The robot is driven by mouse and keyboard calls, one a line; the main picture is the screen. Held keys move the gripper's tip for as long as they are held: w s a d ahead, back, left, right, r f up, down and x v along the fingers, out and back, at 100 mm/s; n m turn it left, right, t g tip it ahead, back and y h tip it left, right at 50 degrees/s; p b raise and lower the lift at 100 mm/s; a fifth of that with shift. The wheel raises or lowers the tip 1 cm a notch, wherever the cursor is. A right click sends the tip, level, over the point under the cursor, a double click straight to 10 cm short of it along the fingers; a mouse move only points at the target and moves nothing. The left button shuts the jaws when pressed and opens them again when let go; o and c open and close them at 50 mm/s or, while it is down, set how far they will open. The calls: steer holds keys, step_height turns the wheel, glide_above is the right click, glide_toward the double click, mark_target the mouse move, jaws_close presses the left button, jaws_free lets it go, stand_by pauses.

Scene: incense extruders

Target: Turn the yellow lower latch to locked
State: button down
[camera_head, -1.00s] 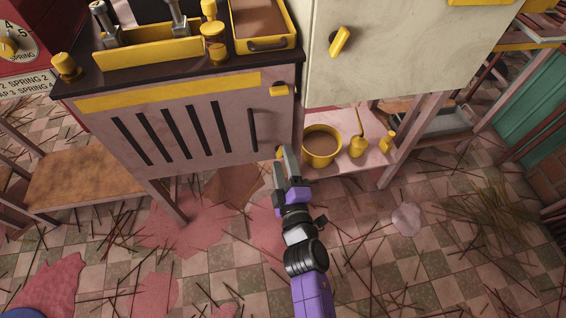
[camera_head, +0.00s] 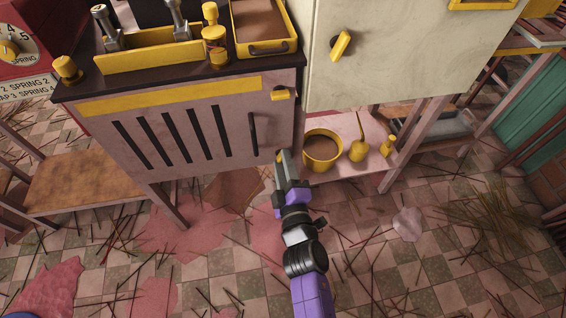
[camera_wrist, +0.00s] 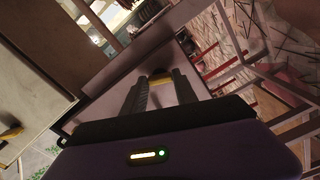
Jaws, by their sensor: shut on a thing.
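The yellow lower latch (camera_head: 279,157) is at the lower right corner of the pink slatted cabinet door (camera_head: 185,135). It is mostly hidden by my fingers, so its exact angle is hard to tell. My gripper (camera_head: 284,158) is shut on it, reaching up from below. In the wrist view the two dark fingers of my gripper (camera_wrist: 160,82) stand on either side of a yellow piece of the latch (camera_wrist: 161,77). A yellow upper latch (camera_head: 281,94) lies at the door's upper right, roughly level.
A pale cabinet with a tilted yellow handle (camera_head: 341,45) stands to the right. Below it, a low shelf holds a yellow pot (camera_head: 322,162) and a yellow long-necked vessel (camera_head: 358,149), close to the right of my gripper. The tiled floor in front has scattered sticks.

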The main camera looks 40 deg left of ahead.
steer(key=shift+m, duration=0.3)
steer(key=m+p, duration=0.4)
steer(key=m, duration=0.8)
steer(key=shift+m, duration=0.4)
steer(key=c, duration=1)
jaws_free()
steer(key=shift+o, duration=0.2)
steer(key=shift+p, duration=0.3)
steer(key=p+v, duration=0.4)
steer(key=v, duration=0.3)
steer(key=shift+s+d+p, duration=0.25)
steer(key=shift+d+p, duration=0.05)
steer(key=shift+p, duration=0.1)
